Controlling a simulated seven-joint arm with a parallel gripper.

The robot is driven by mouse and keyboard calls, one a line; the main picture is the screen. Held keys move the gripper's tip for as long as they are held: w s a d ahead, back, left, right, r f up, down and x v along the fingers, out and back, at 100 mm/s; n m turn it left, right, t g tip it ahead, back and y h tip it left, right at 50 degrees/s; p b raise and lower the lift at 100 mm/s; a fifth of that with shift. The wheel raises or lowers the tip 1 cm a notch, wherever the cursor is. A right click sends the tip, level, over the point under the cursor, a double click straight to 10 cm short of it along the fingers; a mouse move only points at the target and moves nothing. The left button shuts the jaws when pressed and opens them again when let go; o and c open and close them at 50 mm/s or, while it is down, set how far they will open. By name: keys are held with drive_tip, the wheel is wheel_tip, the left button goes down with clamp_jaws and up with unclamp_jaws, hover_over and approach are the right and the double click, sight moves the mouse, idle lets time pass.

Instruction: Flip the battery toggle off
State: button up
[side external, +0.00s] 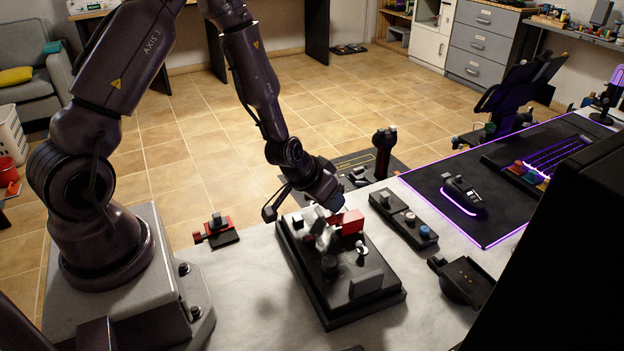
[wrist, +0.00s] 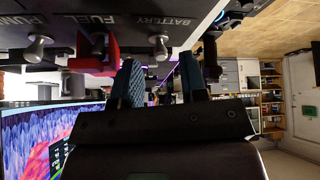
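The battery toggle (wrist: 159,47) is a silver lever under the BATTERY label in the upside-down wrist view. My gripper (wrist: 160,62) is open, its two blue-grey textured fingers apart, with the toggle just beyond the tips and in line with the gap between them. I see no contact. In the side view my gripper (side external: 325,230) is low over the black switch panel (side external: 336,312), and I cannot pick out the battery toggle there. The FUEL switch with its red guard (wrist: 97,50) is beside it to the left, and the PUMP toggle (wrist: 38,47) is farther left.
The red guard (side external: 349,222) stands close to my gripper. Another silver toggle (side external: 361,247) is on the panel. A narrow button box (side external: 404,218) lies to the right, and a small red-and-black unit (side external: 217,232) lies left. The white table between is clear.

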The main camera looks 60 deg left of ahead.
drive_tip(key=a+v, duration=0.1)
drive_tip(key=v, duration=1)
drive_tip(key=shift+d, duration=0.45)
drive_tip(key=shift+s, duration=0.1)
drive_tip(key=s+d+r+m, duration=0.1)
drive_tip(key=s+d+r, duration=0.1)
drive_tip(key=s+r, duration=0.4)
drive_tip(key=s+d+r+m+g+h, duration=0.1)
drive_tip(key=s+r, duration=0.5)
drive_tip(key=r, duration=0.6)
drive_tip(key=shift+s+d+r+m, duration=0.4)
drive_tip(key=shift+d, duration=0.35)
